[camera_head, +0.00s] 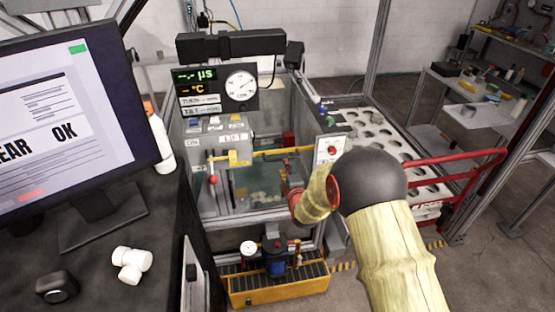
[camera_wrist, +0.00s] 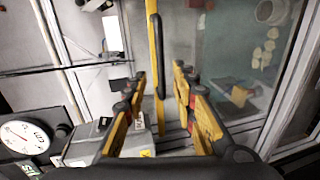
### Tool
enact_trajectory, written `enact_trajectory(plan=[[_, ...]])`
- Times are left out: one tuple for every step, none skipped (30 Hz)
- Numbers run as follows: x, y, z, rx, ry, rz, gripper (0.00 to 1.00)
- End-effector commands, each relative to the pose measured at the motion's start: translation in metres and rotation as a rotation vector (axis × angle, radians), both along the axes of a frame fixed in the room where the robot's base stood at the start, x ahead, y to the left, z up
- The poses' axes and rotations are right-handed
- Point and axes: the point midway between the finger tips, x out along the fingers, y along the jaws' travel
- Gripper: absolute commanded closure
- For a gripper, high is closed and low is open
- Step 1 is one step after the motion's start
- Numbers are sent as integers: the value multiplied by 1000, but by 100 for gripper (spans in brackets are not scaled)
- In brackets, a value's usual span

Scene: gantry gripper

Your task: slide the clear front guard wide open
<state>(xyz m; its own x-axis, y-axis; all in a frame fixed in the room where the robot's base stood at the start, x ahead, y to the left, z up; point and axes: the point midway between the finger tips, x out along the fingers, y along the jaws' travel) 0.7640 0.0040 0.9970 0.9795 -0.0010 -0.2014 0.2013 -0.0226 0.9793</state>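The clear front guard (camera_head: 258,196) is a see-through panel on the front of the tank enclosure. A yellow bar (camera_head: 272,153) runs level across the enclosure in the head view. In the wrist view a yellow bar with a dark grip (camera_wrist: 153,35) stands upright, with clear panel (camera_wrist: 235,45) to its right. My gripper (camera_wrist: 157,88) is open, with one finger on each side of the bar's lower part. I cannot tell whether either finger touches it. In the head view my arm hides most of the gripper. How far the guard is open is unclear.
A grey control box (camera_head: 218,145) with a red knob sits at the enclosure's left. A monitor (camera_head: 70,115) stands on the dark desk at left. A perforated tray (camera_head: 380,130) and red rail (camera_head: 465,163) are at right. An orange crate (camera_head: 278,292) lies below.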

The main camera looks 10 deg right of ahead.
Motion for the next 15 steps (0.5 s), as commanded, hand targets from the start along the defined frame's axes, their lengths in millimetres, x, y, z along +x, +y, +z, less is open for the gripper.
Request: enact_trajectory(plan=[[1,1,0,-14,0,4,73],[2,1,-1,-20,1,5,73],[5,1,-2,-25,1,6,73],[7,1,-3,-26,2,6,73],[10,1,-4,-26,2,6,73],[16,1,-4,-25,0,6,73],[20,1,-6,-25,1,6,73],[24,1,-8,-25,3,6,73],[30,1,-9,-24,2,6,73],[35,1,-10,-24,2,6,73],[40,1,-11,-24,2,6,73],[46,1,-11,-24,2,6,73],[50,1,-13,-23,3,6,73],[54,1,-14,-23,4,6,73],[59,0,-14,-23,3,6,73]])
